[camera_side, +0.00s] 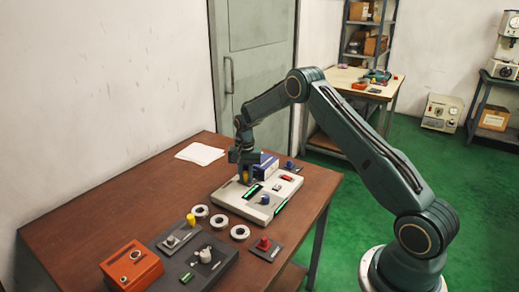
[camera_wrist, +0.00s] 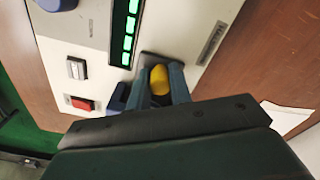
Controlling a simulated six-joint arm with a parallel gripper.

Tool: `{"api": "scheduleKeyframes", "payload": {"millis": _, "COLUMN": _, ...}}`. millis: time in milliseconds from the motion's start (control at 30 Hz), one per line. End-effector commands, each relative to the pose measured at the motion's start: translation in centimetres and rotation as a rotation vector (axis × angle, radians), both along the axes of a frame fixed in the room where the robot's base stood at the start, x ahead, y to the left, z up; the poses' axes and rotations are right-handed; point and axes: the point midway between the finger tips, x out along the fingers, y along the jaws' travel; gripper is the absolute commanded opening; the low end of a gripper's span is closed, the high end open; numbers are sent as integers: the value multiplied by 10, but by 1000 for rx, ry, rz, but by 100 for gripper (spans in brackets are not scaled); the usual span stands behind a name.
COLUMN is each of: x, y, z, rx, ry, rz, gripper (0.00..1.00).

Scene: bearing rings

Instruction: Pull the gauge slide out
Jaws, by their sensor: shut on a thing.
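The gauge slide shows as a yellow knob (camera_wrist: 159,80) in the wrist view, between the two fingers of my gripper (camera_wrist: 162,84). My gripper is shut on this knob. In the side view my gripper (camera_side: 244,160) points down at the left end of the white panel (camera_side: 229,199), and the yellow knob (camera_side: 246,176) shows just below it. The slide's body is mostly hidden by the fingers, so I cannot tell how far it stands out. A green-lit display (camera_wrist: 124,32) lies beside the fingers on the panel.
The panel also bears a red button (camera_wrist: 82,104), a white switch (camera_wrist: 76,68) and a blue knob (camera_side: 265,199). Several bearing rings (camera_side: 219,221) lie in front of it. An orange box (camera_side: 131,269) stands front left. Paper (camera_side: 200,153) lies behind on clear brown table.

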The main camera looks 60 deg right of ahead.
Motion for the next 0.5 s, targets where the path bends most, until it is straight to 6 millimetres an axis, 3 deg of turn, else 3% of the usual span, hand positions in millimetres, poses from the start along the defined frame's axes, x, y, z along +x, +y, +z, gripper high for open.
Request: {"api": "scheduleKeyframes", "payload": {"millis": 500, "x": 1, "y": 21, "z": 1, "rx": -1, "ry": -3, "rz": 3, "gripper": 4}}
